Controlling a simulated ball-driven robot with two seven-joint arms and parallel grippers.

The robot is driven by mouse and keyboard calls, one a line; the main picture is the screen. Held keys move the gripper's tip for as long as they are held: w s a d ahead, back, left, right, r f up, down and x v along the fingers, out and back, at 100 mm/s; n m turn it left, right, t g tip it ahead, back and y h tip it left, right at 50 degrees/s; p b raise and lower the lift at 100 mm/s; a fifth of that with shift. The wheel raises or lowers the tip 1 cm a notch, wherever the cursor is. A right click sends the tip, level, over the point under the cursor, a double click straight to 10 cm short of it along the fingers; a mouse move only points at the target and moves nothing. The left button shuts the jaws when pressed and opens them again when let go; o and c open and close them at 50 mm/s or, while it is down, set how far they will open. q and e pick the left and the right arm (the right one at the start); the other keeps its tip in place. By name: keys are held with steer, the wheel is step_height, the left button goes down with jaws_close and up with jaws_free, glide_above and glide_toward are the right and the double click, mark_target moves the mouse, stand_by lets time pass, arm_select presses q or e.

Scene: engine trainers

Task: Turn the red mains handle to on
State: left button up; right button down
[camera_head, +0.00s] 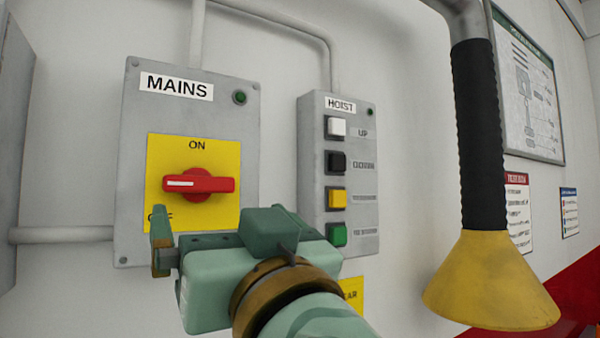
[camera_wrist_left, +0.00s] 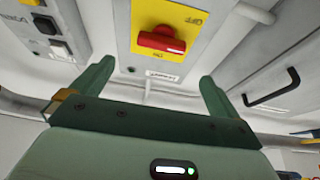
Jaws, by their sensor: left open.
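The red mains handle (camera_head: 199,185) sits on a yellow plate (camera_head: 222,148) of the grey MAINS box (camera_head: 128,120). It lies about level, its white mark at the left end. ON is printed above it; OFF is lower left, partly hidden by a finger. My left gripper (camera_head: 214,228) is open just below the handle in the head view, not touching it as far as I can see. In the left wrist view the red handle (camera_wrist_left: 160,40) shows upside down beyond the empty gap between the two fingers (camera_wrist_left: 157,80). My right gripper is not in view.
A grey HOIST box (camera_head: 312,165) with white, black, yellow and green buttons is close right of the MAINS box. A black hose with a yellow cone (camera_head: 490,280) hangs at the right. A conduit (camera_head: 65,235) runs along the wall. A black bar handle (camera_wrist_left: 272,88) shows in the wrist view.

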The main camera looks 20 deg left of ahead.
mark_target(202, 183)
arm_select(q)
steer(key=p+x, duration=0.3)
steer(key=x, duration=0.6)
steer(key=shift+a+r, duration=0.25)
steer(key=shift+a, duration=0.05)
steer(key=shift+w+a+p, duration=0.45)
steer(key=shift+a, duration=0.05)
steer(key=shift+d, duration=0.1)
steer(key=c, duration=0.9)
